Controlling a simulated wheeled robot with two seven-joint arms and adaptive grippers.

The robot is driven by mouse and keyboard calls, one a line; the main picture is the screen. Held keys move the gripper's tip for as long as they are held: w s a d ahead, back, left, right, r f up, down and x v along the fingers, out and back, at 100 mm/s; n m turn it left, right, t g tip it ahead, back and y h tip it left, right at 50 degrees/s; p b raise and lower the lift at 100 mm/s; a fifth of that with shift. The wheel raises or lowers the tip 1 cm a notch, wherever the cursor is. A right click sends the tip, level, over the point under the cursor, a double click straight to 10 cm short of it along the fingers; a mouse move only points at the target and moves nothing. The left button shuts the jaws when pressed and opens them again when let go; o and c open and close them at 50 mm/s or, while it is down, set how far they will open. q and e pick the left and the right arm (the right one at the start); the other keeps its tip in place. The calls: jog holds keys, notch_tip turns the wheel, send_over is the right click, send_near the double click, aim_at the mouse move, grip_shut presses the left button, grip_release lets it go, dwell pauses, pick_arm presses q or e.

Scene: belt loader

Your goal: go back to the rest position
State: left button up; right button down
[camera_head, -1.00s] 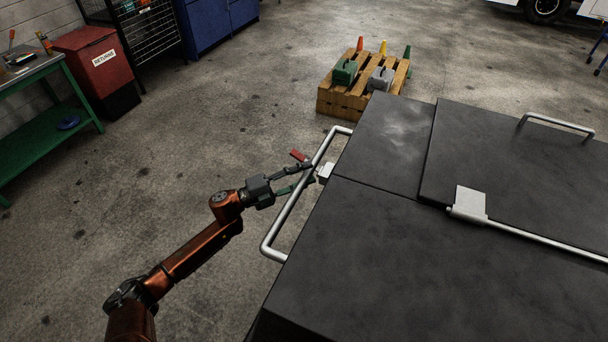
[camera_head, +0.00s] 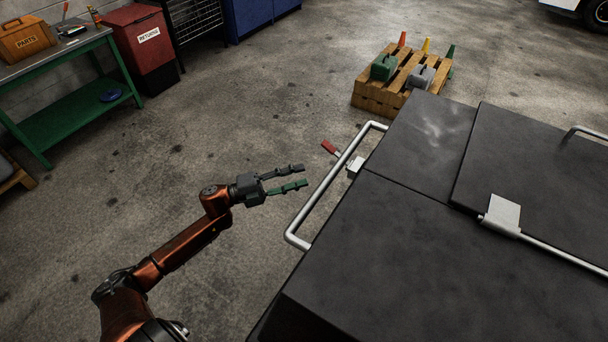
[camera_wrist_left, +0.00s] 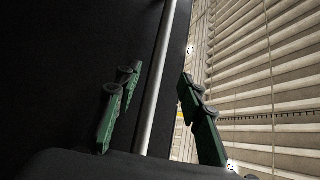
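My left gripper (camera_head: 296,176) is open and empty in the head view, over bare floor to the left of the belt loader's dark body (camera_head: 400,240). Its two fingers point toward the silver side rail (camera_head: 335,185) and stay apart from it. A lever with a red grip (camera_head: 329,147) sticks out past the rail, beyond my fingers. In the left wrist view my two green fingers (camera_wrist_left: 154,100) stand spread, with a pale rail (camera_wrist_left: 158,85) seen between them. My right gripper is in neither view.
A wooden pallet (camera_head: 380,102) with cans and small cones stands at the back. A green workbench (camera_head: 75,128) with a parts box (camera_head: 27,40) and a red returns bin (camera_head: 146,50) are at upper left. The floor (camera_head: 200,130) around my left arm is clear.

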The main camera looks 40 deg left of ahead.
pick_arm(q)
jog(key=shift+f, duration=0.15)
dwell(0.3)
